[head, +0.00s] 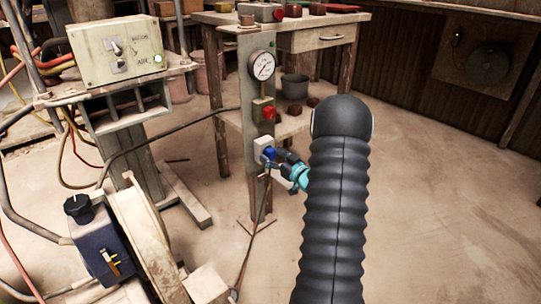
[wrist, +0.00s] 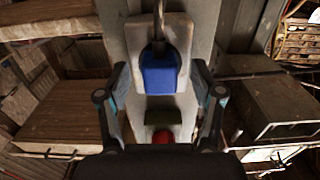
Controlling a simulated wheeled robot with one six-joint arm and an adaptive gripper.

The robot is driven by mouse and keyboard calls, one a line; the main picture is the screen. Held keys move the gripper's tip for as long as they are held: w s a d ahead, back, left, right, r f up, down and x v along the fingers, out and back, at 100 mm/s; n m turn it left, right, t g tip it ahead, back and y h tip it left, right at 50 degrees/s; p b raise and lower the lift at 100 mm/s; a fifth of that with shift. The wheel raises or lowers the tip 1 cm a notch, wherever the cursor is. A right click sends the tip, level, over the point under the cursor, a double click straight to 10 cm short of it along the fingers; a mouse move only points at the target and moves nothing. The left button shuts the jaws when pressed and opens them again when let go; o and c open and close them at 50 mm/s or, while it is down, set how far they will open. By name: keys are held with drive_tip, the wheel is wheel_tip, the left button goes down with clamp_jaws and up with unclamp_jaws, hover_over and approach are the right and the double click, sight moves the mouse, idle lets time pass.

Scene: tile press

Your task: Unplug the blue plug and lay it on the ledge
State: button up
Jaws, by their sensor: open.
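The blue plug (head: 269,153) sits in a pale socket box (head: 261,143) low on the upright grey post (head: 257,85). In the wrist view the blue plug (wrist: 160,74) is in the middle, with its grey cable leaving at the top of the picture. My gripper (head: 290,168) is close in front of the plug in the head view. In the wrist view my gripper (wrist: 159,76) is open, one finger on each side of the plug, with gaps showing. I cannot tell for sure which surface is the ledge.
A red button (head: 268,113) and a gauge (head: 262,66) are on the post above the plug. A control box (head: 115,48) stands on a metal plate at left, with hanging hoses. A wooden bench (head: 325,38) is behind. The floor at right is clear.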

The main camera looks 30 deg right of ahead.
sight(273, 156)
idle(0.3)
clamp_jaws()
drive_tip(key=shift+s, duration=0.1)
drive_tip(key=shift+s+d+b, duration=0.2)
drive_tip(key=shift+s, duration=1.25)
drive_tip(key=shift+s+d+b, duration=0.15)
drive_tip(key=shift+s+d, duration=0.05)
drive_tip(key=shift+s, duration=1.2)
